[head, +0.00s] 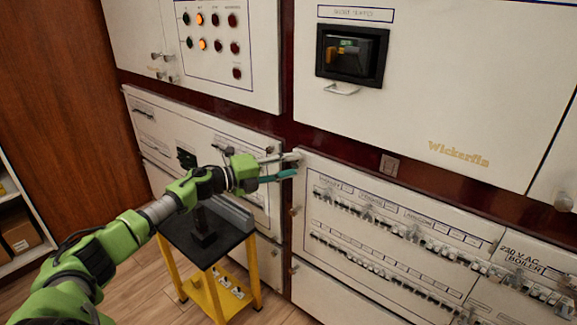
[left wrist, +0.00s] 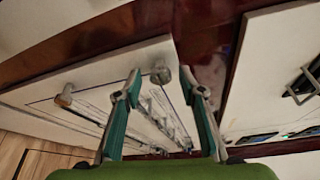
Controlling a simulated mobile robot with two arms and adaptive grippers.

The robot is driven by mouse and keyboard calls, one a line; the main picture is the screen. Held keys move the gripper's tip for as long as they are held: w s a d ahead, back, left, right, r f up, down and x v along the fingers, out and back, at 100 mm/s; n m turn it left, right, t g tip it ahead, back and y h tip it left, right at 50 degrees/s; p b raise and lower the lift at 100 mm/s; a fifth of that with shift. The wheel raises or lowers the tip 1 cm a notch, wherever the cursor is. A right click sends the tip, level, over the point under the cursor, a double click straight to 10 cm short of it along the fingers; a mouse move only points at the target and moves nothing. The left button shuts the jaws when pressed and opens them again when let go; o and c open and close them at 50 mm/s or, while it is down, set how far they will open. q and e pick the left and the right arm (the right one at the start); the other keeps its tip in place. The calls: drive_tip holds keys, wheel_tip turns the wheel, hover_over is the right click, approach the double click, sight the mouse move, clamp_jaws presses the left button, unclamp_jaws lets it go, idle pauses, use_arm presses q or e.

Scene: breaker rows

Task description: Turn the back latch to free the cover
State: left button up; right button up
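The white cover (head: 325,222) with rows of breakers is on the lower panel wall, right of my left gripper (head: 292,164). In the left wrist view, a small metal latch (left wrist: 160,75) sits at the cover's corner, between the open fingers of my left gripper (left wrist: 162,88). No contact with either finger is visible. A second latch (left wrist: 64,99) lies further left along the cover's edge; a latch on the left edge also shows in the head view (head: 293,211). The fingers partly hide the corner latch in the head view. My right gripper is not in view.
A black-topped stand with yellow legs (head: 212,296) is below my left arm. Upper cabinets with a display window (head: 351,55) and indicator lights (head: 208,33) stand above the dark red strip. A shelf (head: 20,225) is at the far left.

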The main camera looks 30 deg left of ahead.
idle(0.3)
use_arm(q)
drive_tip(key=v, duration=1.2)
drive_tip(key=shift+d, duration=0.1)
idle(0.6)
